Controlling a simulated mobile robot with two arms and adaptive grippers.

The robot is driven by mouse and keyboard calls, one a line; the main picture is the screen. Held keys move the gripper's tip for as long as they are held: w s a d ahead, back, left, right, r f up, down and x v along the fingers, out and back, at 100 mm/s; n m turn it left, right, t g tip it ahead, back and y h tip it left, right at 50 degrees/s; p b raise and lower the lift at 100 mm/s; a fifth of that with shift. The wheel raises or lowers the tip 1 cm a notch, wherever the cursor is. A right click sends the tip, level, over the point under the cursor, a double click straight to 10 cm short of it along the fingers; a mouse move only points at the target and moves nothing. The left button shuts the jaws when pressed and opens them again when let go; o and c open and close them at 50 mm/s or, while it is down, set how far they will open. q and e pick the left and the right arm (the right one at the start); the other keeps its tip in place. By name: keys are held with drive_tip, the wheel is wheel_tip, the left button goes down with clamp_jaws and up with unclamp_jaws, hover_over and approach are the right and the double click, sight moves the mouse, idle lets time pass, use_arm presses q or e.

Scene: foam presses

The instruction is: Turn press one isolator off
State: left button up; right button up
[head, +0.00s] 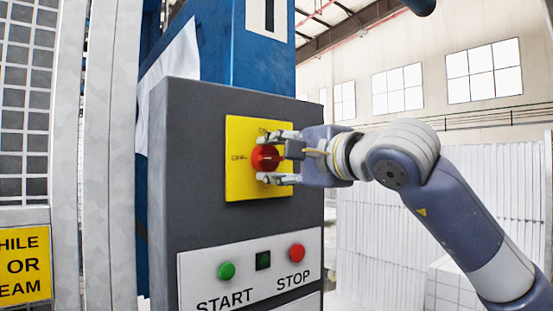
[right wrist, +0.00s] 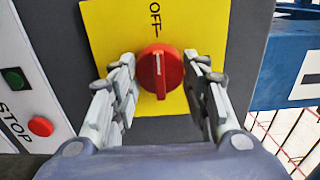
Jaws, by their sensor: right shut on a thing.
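The press isolator is a round red knob (head: 265,158) on a yellow plate (head: 245,185), mounted on a dark grey control box (head: 205,120). The knob (right wrist: 159,70) also shows in the right wrist view, with a raised ridge across it. That ridge lies roughly in line with the OFF lettering on the plate (right wrist: 195,20). My right gripper (head: 268,158) comes in from the right and is shut on the knob, one finger on each side. Its fingers partly cover the plate in the head view. My left gripper is not in view.
Below the plate, a white panel (head: 225,290) carries a green START button (head: 226,271) and a red STOP button (head: 297,252). A blue press column (head: 265,60) rises behind the box. A mesh guard (head: 25,120) stands at the left; stacked white panels (head: 380,230) stand at the right.

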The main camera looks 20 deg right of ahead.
idle(0.5)
drive_tip(key=o, duration=1.1)
drive_tip(key=v, duration=1.2)
